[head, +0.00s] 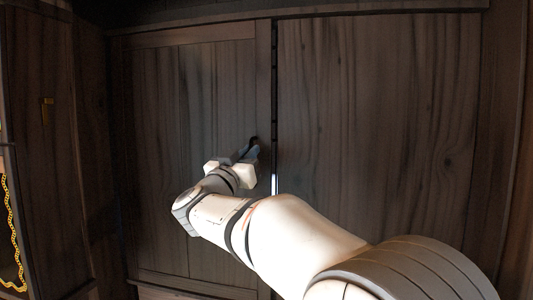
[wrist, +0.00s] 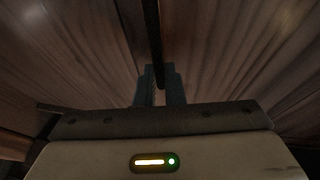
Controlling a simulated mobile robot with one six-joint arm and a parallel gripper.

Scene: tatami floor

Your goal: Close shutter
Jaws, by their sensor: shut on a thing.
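The shutter is dark wood, with a left panel (head: 215,95) and a right panel (head: 375,110) in the head view. A narrow vertical gap (head: 274,185) runs between them, with bright light showing low in it. My gripper (head: 252,150) is at the left panel's right edge, just left of the gap. In the wrist view my gripper (wrist: 160,90) has its two dark fingers closed around a slim dark handle (wrist: 153,30). The handle runs up between the fingers. Its lower end and most of the contact are hidden.
A dark wooden side panel (head: 45,120) with a small brass-coloured fitting (head: 47,110) stands at the left. A wooden frame beam (head: 200,17) runs above the panels.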

